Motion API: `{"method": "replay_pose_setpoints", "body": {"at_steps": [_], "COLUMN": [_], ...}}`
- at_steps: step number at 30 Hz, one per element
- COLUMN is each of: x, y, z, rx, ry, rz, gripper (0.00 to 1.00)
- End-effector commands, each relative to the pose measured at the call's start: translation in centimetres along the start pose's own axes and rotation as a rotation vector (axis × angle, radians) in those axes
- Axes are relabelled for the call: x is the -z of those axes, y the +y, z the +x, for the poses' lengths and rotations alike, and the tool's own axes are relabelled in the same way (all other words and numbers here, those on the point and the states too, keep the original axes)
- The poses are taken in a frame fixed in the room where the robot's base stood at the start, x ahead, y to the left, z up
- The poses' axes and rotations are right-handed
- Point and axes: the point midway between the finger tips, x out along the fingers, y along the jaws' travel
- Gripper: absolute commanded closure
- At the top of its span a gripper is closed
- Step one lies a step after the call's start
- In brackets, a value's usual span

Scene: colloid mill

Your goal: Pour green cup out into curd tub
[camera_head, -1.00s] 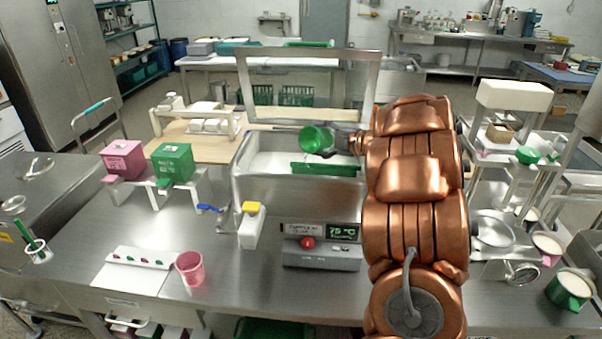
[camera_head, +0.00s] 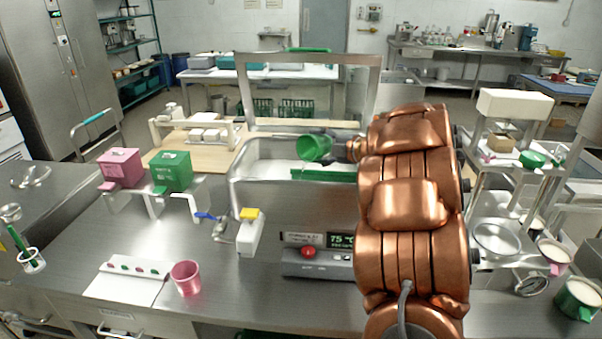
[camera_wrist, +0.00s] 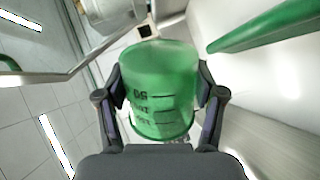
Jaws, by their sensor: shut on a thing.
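The green cup (camera_head: 314,147) is held above the steel curd tub (camera_head: 240,190), tilted with its mouth toward the lower left in the head view. In the wrist view the green cup (camera_wrist: 158,92) sits between the two fingers of my gripper (camera_wrist: 162,92), which is shut on its sides. Dark graduation marks show on its wall. In the head view my arm hides most of my gripper. White content (camera_head: 270,168) lies in the tub. No stream from the cup can be made out.
A green bar (camera_head: 322,174) lies across the tub, and a raised frame (camera_head: 375,90) stands behind. Pink (camera_head: 121,167) and green (camera_head: 171,171) boxes stand left. A pink cup (camera_head: 186,278) stands in front. A control box (camera_head: 318,264) sits before the tub.

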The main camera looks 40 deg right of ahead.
Motion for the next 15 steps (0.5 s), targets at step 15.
{"method": "replay_pose_setpoints", "body": {"at_steps": [15], "x": [0.69], "y": [0.12], "z": [-0.08], "rx": [-0.003], "ry": [-0.016], "rz": [-0.063], "gripper": [0.69]}}
